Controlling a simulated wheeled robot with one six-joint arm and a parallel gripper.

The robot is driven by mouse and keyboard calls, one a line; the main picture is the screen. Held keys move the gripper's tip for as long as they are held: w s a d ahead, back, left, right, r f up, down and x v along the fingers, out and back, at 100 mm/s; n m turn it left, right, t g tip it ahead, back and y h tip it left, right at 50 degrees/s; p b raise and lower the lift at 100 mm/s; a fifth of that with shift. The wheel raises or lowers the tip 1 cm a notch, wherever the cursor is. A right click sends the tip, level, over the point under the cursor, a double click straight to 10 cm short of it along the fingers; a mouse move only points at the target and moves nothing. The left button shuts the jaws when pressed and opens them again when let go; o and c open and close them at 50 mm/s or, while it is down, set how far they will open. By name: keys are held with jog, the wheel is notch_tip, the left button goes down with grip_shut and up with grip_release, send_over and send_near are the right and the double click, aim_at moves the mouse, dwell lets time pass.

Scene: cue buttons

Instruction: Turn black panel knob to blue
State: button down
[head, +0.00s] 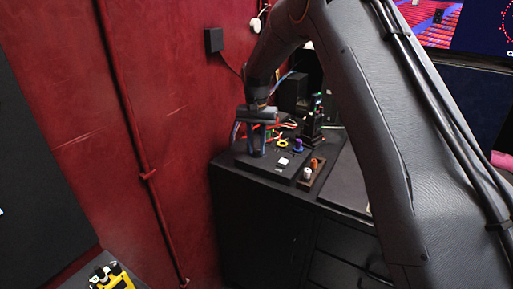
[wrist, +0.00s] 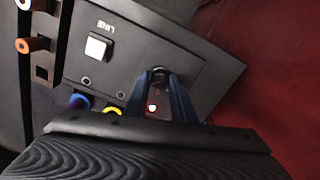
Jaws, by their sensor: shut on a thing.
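The black panel (wrist: 215,75) is a dark box with a white button (wrist: 97,46) beside a "LINE" label. It also shows on the cabinet in the head view (head: 262,166). My gripper (wrist: 166,82) points down at the panel, its two blue-grey fingers closed around the small black knob (wrist: 160,72). The fingers hide part of the knob, and I cannot read its setting. A small light with a red rim (wrist: 152,107) shows between the fingers. In the head view my gripper (head: 257,151) is over the panel's left part.
A strip with an orange piece (wrist: 33,45) and others stands beside the panel. Dark upright objects and loose coloured wires (head: 287,124) are behind. A red wall (head: 165,110) with a pipe stands close left of the cabinet (head: 265,225).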

aim_at(256, 150)
jog(key=shift+m, duration=1.2)
jog(key=c, duration=1.5)
grip_release()
jog(key=shift+r+b, duration=1.3)
jog(key=shift+r, duration=2.65)
